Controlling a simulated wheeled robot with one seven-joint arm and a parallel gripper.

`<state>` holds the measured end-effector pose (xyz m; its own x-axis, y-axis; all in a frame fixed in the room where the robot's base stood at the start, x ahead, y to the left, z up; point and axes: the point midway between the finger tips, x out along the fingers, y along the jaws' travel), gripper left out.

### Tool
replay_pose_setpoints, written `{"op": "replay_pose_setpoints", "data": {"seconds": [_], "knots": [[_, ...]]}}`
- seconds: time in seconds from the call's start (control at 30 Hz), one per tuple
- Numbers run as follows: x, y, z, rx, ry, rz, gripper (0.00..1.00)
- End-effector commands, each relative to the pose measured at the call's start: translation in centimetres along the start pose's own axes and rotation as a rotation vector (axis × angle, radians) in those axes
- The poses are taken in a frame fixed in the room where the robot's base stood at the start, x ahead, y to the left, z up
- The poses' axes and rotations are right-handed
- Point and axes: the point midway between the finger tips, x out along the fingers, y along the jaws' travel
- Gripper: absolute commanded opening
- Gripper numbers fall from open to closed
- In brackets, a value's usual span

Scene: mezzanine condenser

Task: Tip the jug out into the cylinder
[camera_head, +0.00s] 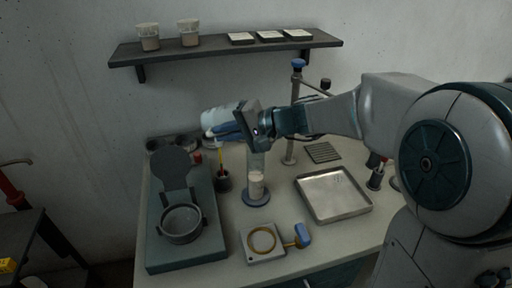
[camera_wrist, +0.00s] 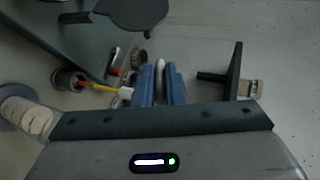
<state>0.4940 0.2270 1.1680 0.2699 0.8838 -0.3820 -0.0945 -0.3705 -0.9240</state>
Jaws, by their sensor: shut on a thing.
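A pale, translucent jug (camera_head: 218,117) is held up in the air in the head view, tilted well over. My gripper (camera_head: 228,131) is shut on it with blue fingers, which hide part of it. In the wrist view my gripper (camera_wrist: 161,88) shows a narrow whitish piece of the jug (camera_wrist: 160,78) between the fingers. The clear cylinder (camera_head: 257,167) stands upright on a round blue base on the bench, below and slightly right of the jug. Pale beige matter shows in its lower part. The cylinder (camera_wrist: 28,116) also shows at the wrist view's left edge. I cannot see any stream.
A pen cup (camera_head: 223,182) is close beside the cylinder. A metal tray (camera_head: 333,193) lies right, a stand with a blue knob (camera_head: 298,64) behind. A wall shelf (camera_head: 225,46) holds two beakers.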

Motion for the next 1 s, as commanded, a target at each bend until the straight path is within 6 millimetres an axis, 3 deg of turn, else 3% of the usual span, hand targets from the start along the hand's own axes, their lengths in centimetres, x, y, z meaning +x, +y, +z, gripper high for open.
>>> {"op": "replay_pose_setpoints", "data": {"seconds": [1.0], "knots": [[0.06, 0.5, 0.01, -0.003, 0.001, -0.068, 0.0]]}}
